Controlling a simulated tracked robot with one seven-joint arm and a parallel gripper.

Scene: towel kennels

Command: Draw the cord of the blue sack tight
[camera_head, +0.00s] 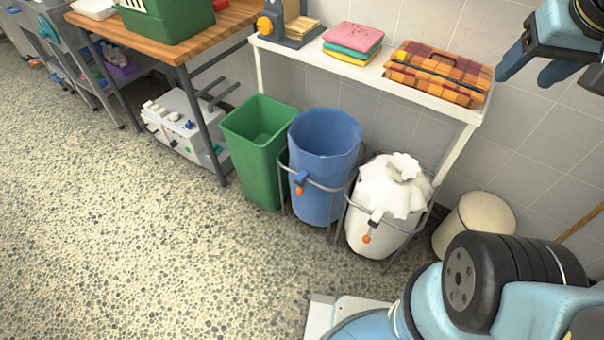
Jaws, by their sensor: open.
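The blue sack (325,150) hangs upright in a metal ring stand (283,163) below the wall shelf, in the middle of the view. Its mouth is wide open and round. A blue cord lock with an orange end (299,189) sits at its front, by the ring. The cord itself is hard to make out. My gripper (532,70) is at the top right, high in front of the wall, open with nothing seen in it. It is well to the right of the blue sack and touches nothing; part of it is cut off by the frame edge.
A white sack (375,218) with a gathered top stands close right of the blue one, a green bin (257,140) close left. The shelf (398,98) above holds folded towels (352,41) and a plaid bundle (438,72). The floor (170,255) in front is clear.

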